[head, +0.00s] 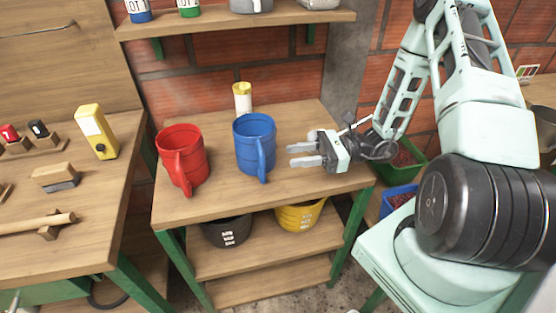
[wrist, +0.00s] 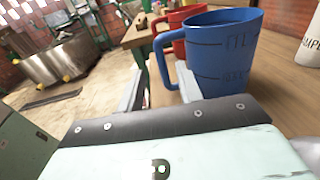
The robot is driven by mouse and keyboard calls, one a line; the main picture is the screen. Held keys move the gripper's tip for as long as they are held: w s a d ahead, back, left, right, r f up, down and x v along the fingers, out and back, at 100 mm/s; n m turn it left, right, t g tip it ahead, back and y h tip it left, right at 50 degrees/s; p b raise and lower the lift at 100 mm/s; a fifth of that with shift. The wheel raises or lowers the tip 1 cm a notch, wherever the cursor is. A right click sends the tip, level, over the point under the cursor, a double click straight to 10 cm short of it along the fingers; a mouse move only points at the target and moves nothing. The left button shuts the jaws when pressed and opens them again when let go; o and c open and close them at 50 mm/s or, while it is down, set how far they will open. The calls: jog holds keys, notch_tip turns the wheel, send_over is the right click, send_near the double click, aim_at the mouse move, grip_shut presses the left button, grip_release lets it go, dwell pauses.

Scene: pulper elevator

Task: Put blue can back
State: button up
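A blue jug-like can (head: 252,143) with a side handle stands upright on the middle table, right of a similar red can (head: 192,150). My gripper (head: 291,156) is open and empty just right of the blue can, its fingers pointing left towards it with a small gap. In the wrist view the blue can (wrist: 225,52) is large, with dark markings. Its handle lies ahead, between the lines of my open fingers (wrist: 160,72). The red can (wrist: 180,20) shows partly behind it. A small blue-labelled tin (head: 139,13) stands on the wall shelf, cut off at the top.
A yellow-topped white cylinder (head: 243,98) stands behind the blue can. The wall shelf (head: 240,25) holds several tins. Black (head: 227,231) and yellow (head: 299,217) buckets sit under the tabletop. A workbench with tools (head: 60,130) is left. The table's front is clear.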

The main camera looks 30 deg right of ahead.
jog(key=s+a+r+n+g+h, duration=0.3)
jog(key=s+a+r+n+h, duration=0.3)
jog(key=n, duration=0.9)
jog(key=s+a+r+n+g+h, duration=0.4)
jog(key=s+a+r+n+h, duration=0.1)
jog(key=s+a+n+h, duration=0.4)
jog(key=shift+s+a+r+n+h, duration=0.4)
jog(key=shift+s+a+n, duration=1.35)
jog(key=shift+n, duration=1.35)
jog(key=shift+w+a, duration=0.35)
